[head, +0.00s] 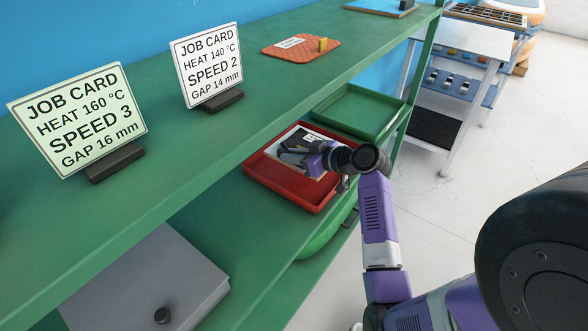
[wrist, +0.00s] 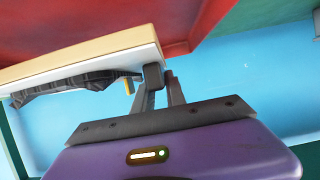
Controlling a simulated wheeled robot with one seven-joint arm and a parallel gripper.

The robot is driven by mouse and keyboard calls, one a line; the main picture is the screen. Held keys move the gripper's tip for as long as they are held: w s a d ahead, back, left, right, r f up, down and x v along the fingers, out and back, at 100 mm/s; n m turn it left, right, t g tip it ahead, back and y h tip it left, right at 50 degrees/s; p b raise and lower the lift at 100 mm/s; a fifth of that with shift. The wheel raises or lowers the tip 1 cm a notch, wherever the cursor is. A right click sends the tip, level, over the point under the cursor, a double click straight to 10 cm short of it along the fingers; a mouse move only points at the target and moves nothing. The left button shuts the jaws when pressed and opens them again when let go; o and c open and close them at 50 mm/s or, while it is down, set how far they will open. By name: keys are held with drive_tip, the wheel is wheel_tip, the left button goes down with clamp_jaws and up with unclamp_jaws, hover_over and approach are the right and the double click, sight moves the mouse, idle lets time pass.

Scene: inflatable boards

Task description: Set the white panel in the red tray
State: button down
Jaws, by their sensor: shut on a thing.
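The red tray (head: 290,189) sits on the lower green shelf. The white panel (head: 271,147) is over the inside of the red tray, with a black shape on its face. My purple gripper (head: 318,160) is at the panel's right part and hides some of it. In the wrist view, my gripper (wrist: 155,82) is shut at the panel, beside a small yellow piece (wrist: 128,86). The panel (wrist: 85,52) shows a tan edge there, close to the red tray (wrist: 90,22). I cannot tell whether the panel touches the tray floor.
A green tray (head: 352,112) stands behind the red one on the lower shelf. The upper shelf (head: 130,200) overhangs on the left, with two job cards (head: 78,118) (head: 206,62) and an orange panel (head: 298,50). A grey box (head: 150,280) is at lower left.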

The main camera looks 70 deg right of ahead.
sight(293, 167)
drive_tip(key=shift+f+b, duration=0.35)
drive_tip(key=shift+f, duration=1.85)
drive_tip(key=shift+f, duration=0.1)
drive_tip(key=c, duration=1.4)
unclamp_jaws()
drive_tip(key=shift+o, duration=0.2)
drive_tip(key=shift+s, duration=0.1)
drive_tip(key=p+v, duration=0.1)
drive_tip(key=v, duration=1.1)
